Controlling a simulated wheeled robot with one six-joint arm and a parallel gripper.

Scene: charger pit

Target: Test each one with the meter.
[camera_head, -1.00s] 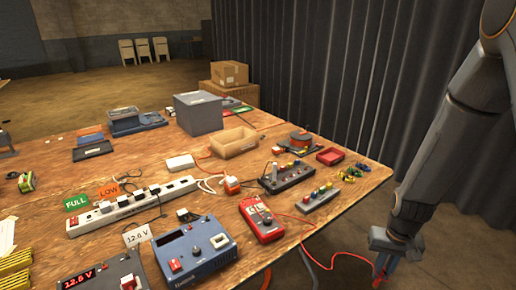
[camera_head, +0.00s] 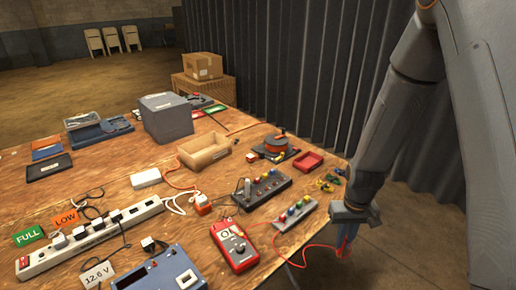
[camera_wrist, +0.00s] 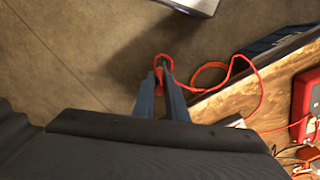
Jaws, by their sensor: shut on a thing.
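A red meter (camera_head: 234,246) lies on the wooden table near its right front edge; part of it shows at the right of the wrist view (camera_wrist: 306,95). A thin red lead runs from it over the table edge to my gripper (camera_head: 345,244). In the wrist view, my gripper (camera_wrist: 161,72) is shut on a red probe (camera_wrist: 159,78), with the lead looping from it. It hangs just off the table's edge, over the floor. A grey strip with coloured knobs (camera_head: 295,215) and a darker block with knobs (camera_head: 262,189) lie beyond the meter.
A blue box (camera_head: 160,272) and a white power strip (camera_head: 90,238) with plugs stand left of the meter. FULL (camera_head: 28,236) and LOW (camera_head: 65,219) cards lie behind the strip. An open tray (camera_head: 205,150) and red dish (camera_head: 308,161) lie farther back. A corrugated wall (camera_head: 330,80) stands behind.

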